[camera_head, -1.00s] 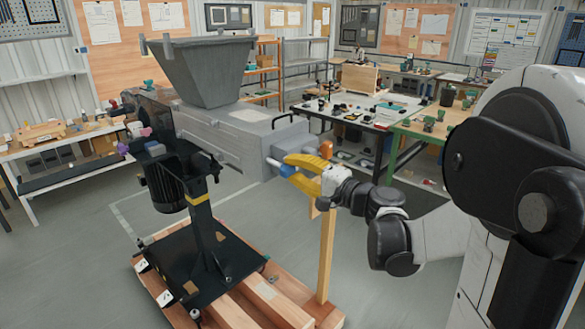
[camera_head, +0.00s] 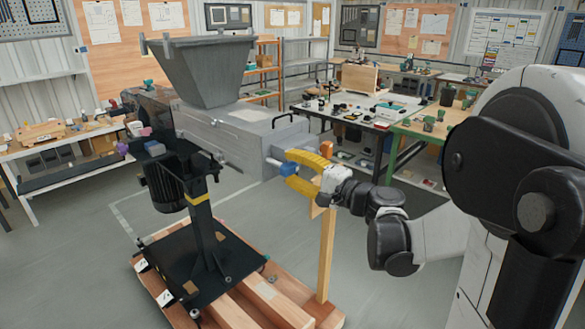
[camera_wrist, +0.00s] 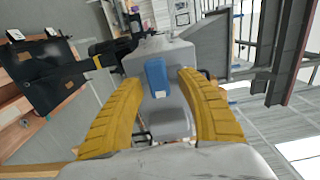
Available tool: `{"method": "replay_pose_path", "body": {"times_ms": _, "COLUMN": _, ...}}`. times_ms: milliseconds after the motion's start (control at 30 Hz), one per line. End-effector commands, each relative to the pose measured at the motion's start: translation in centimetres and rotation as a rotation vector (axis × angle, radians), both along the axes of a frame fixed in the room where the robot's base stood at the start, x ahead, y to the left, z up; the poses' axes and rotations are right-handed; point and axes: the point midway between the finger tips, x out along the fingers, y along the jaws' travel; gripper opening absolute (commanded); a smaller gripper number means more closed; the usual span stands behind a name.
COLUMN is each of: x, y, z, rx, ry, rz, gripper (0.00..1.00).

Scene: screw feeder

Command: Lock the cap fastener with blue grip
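The blue grip (camera_head: 289,169) of the cap fastener sticks out at the right end of the grey feeder housing (camera_head: 262,140), on a short pale rod. In the wrist view the blue grip (camera_wrist: 156,74) stands in the middle, pointing toward me. My gripper (camera_head: 291,170) has two yellow fingers, one above and one below the grip in the head view. In the wrist view the gripper (camera_wrist: 158,79) is open, with one finger on each side of the blue grip and a visible gap to each. An orange piece (camera_head: 327,149) shows just behind the upper finger.
A grey hopper (camera_head: 203,72) stands on the feeder, with a black motor (camera_head: 165,185) below. The feeder's black stand (camera_head: 207,240) rests on a wooden pallet (camera_head: 270,297). A wooden post (camera_head: 326,255) rises below my gripper.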

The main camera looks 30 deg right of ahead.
Motion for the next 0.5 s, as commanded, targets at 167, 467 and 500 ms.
{"method": "replay_pose_path", "body": {"times_ms": 167, "x": 0.0, "y": 0.0, "z": 0.0, "rx": -0.001, "ry": 0.000, "rz": 0.000, "gripper": 0.44}}
{"method": "replay_pose_path", "body": {"times_ms": 467, "x": -3.7, "y": -1.5, "z": 0.0, "rx": -0.001, "ry": 0.000, "rz": -0.006, "gripper": 0.44}}
{"method": "replay_pose_path", "body": {"times_ms": 500, "x": -4.6, "y": -1.8, "z": 0.0, "rx": -0.001, "ry": 0.000, "rz": -0.006, "gripper": 0.44}}
